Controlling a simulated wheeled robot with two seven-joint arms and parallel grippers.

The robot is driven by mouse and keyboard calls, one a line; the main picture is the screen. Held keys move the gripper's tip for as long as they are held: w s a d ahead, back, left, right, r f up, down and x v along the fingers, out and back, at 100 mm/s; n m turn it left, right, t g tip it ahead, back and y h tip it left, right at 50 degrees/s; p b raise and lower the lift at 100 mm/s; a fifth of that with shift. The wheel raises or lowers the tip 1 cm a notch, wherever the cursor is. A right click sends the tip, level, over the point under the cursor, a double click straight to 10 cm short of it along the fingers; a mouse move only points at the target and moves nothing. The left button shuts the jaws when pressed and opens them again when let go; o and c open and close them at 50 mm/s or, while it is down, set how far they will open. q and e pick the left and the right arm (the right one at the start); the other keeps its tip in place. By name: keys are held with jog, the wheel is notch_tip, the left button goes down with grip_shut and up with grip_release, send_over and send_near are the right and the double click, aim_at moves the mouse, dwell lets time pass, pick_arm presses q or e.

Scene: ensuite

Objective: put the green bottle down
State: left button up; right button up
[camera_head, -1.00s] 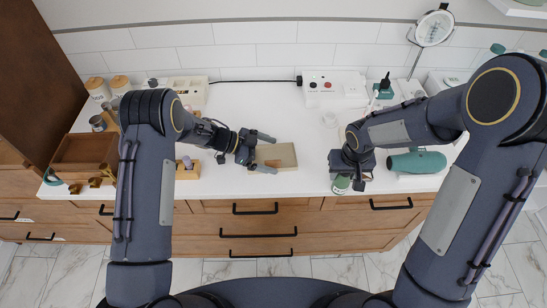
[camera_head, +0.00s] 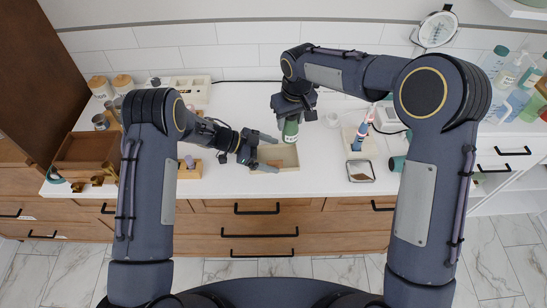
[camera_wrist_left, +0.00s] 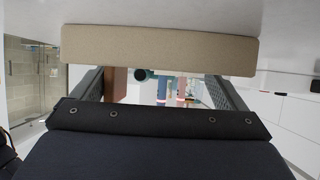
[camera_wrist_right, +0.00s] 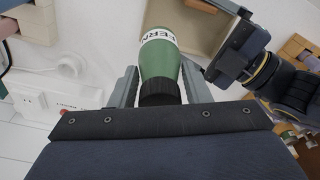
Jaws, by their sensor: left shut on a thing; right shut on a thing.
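The green bottle (camera_head: 291,131) hangs upright from my right gripper (camera_head: 294,108), which is shut on it near its black cap (camera_wrist_right: 160,91). Its white lettered label (camera_wrist_right: 158,36) shows in the right wrist view. In the head view the bottle overlaps the back edge of a shallow beige tray (camera_head: 287,161); I cannot tell whether its base touches anything. My left gripper (camera_head: 268,152) is shut on the tray's left end, one finger along each side. The tray's beige wall (camera_wrist_left: 160,50) spans the left wrist view.
A wooden organiser box (camera_head: 88,152) stands at the far left. Right of the tray are a toothbrush holder (camera_head: 358,139) and a small dish (camera_head: 361,171). A white socket box (camera_wrist_right: 38,100) is behind. The white counter between tray and dish is clear.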

aim_at(283, 139)
jog(key=shift+w+a+r, duration=0.25)
jog(key=shift+a+r, duration=0.15)
jog(key=shift+a, duration=0.3)
jog(key=shift+a+f+n, duration=0.25)
jog(key=shift+n, duration=0.05)
notch_tip(283, 139, down, 9)
jog(key=o, duration=1.2)
jog(key=shift+f, duration=0.1)
jog(key=shift+c, duration=0.2)
jog(key=r, duration=0.4)
jog(key=s+r, duration=0.1)
jog(key=r, duration=0.7)
jog(key=shift+s+d+r, duration=0.1)
jog(key=shift+s+d, duration=0.15)
jog(key=shift+d, duration=0.15)
